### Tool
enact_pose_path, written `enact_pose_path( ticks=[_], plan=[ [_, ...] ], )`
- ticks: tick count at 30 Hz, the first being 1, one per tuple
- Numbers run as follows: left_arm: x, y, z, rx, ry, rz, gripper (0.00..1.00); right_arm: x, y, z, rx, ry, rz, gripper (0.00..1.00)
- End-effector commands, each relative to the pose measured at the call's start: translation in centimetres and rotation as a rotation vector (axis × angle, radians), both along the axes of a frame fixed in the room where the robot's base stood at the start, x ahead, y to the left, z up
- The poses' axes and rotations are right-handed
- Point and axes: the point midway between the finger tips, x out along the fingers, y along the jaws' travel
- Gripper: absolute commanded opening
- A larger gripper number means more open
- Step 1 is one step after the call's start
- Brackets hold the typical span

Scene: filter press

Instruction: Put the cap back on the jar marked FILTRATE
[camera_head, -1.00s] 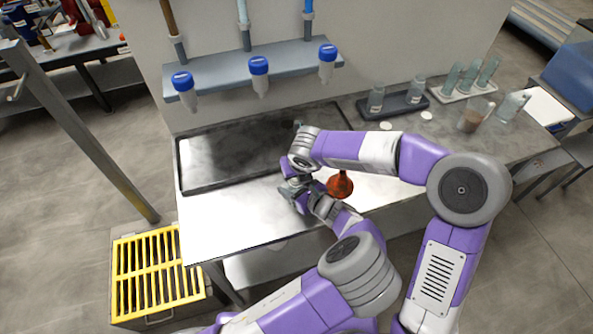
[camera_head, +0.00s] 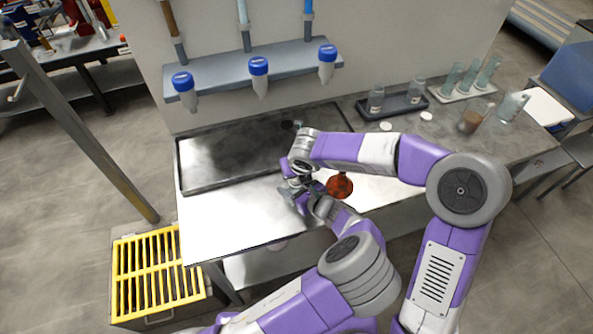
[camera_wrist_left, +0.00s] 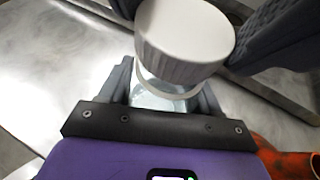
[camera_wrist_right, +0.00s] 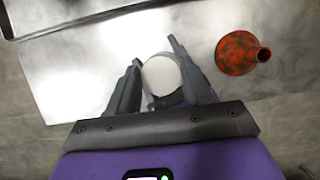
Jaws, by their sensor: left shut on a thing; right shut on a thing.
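A clear glass jar (camera_wrist_left: 155,98) stands between the fingers of my left gripper (camera_head: 304,194), which is shut on it. A white ribbed cap (camera_wrist_left: 185,42) sits at the jar's mouth, with the pale neck ring showing just below. My right gripper (camera_head: 299,180) comes from above and is shut on the cap, which also shows in the right wrist view (camera_wrist_right: 161,75). I cannot tell whether the cap is threaded down or only resting there. No marking on the jar is readable. In the head view, my grippers hide jar and cap.
A dark shallow tray (camera_head: 215,160) lies behind left. Two white caps (camera_head: 426,116) (camera_head: 386,126) lie near a rack of jars (camera_head: 362,108). The bench's front left is clear.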

Motion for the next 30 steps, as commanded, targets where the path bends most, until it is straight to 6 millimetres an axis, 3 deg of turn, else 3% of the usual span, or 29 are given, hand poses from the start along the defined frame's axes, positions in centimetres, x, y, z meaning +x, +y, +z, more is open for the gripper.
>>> enact_pose_path(
  ticks=[1, 14, 15, 16, 30],
  plan=[
    [0.38, -0.12, 0.99, 0.011, -0.017, -0.004, 0.09, -0.97, -0.70, -2.36, -0.020, 0.051, -0.005, 0.22],
    [0.35, -0.21, 1.00, 0.012, -0.018, -0.006, 0.09, -0.93, -0.69, -2.39, -0.019, 0.050, -0.004, 0.22],
    [0.35, -0.21, 1.00, 0.012, -0.018, -0.006, 0.09, -0.94, -0.68, -2.39, -0.019, 0.050, -0.004, 0.56],
    [0.35, -0.21, 1.00, 0.012, -0.018, -0.006, 0.09, -0.94, -0.68, -2.39, -0.019, 0.050, -0.004, 0.58],
    [0.35, -0.21, 1.00, 0.012, -0.018, -0.006, 0.09, -0.93, -0.67, -2.38, -0.018, 0.049, -0.004, 0.58]
  ],
)
